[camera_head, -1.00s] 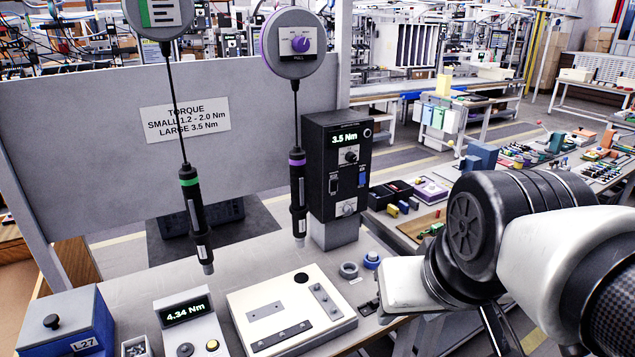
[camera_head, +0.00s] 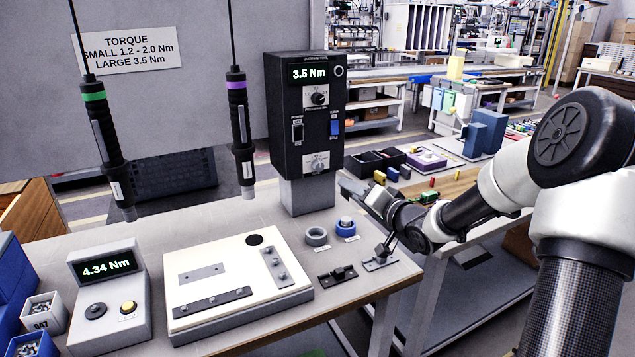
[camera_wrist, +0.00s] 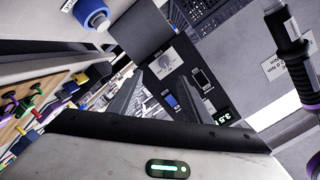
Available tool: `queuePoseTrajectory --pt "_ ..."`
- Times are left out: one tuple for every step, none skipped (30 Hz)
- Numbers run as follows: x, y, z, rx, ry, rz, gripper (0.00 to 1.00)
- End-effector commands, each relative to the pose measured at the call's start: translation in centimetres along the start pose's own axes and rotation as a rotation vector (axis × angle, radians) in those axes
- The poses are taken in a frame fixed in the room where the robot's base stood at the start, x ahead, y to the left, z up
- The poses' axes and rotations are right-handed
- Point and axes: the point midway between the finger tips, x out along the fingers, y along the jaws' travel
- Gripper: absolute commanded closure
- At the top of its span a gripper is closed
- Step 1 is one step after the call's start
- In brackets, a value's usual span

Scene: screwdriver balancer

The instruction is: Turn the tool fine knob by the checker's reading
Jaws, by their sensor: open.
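The black controller box (camera_head: 305,120) stands on a grey pedestal and reads 3.5 Nm. Its front has an upper knob (camera_head: 318,97), a black switch (camera_head: 297,131), a blue switch (camera_head: 335,128) and a lower knob (camera_head: 317,162). The lower knob also shows in the wrist view (camera_wrist: 164,63); I cannot read which one is marked fine. The checker (camera_head: 108,290) reads 4.34 Nm. My gripper (camera_head: 356,192) is open, right of the box near lower-knob height, apart from it. The purple-banded screwdriver (camera_head: 241,130) and green-banded screwdriver (camera_head: 108,150) hang left of the box.
A white fixture plate (camera_head: 215,262) lies on the bench beside the checker. Bins of parts stand at the front left. The space before the box's face looks clear.

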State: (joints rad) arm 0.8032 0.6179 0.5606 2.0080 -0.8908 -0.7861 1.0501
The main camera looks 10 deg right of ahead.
Motion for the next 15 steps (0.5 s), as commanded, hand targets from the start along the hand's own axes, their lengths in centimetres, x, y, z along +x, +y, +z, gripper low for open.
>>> queuePoseTrajectory --pt "0.1 1.3 0.3 0.055 0.022 -0.045 0.56" --pt "0.2 1.4 0.3 0.08 0.032 -0.072 0.56" --pt "0.1 1.5 0.1 0.106 0.043 -0.1 0.56" --pt "0.1 1.5 0.0 0.121 0.049 -0.117 0.56" --pt "0.1 1.6 -0.1 0.135 0.054 -0.13 0.56" --pt "0.2 1.5 -0.2 0.144 0.058 -0.143 0.56" --pt "0.3 1.4 -0.2 0.148 0.06 -0.149 0.56" --pt "0.5 1.4 -0.3 0.15 0.061 -0.153 0.56" --pt "0.9 1.3 -0.3 0.151 0.061 -0.155 0.56" --pt "1.3 1.2 -0.3 0.152 0.06 -0.155 0.56" --pt "1.7 1.1 -0.3 0.151 0.06 -0.155 0.56" --pt "2.4 1.1 -0.3 0.151 0.06 -0.153 0.56" --pt "3.0 1.0 -0.3 0.151 0.06 -0.154 0.56" --pt "3.6 0.9 -0.3 0.15 0.06 -0.154 0.56" --pt "4.5 0.8 -0.4 0.15 0.06 -0.153 0.56"
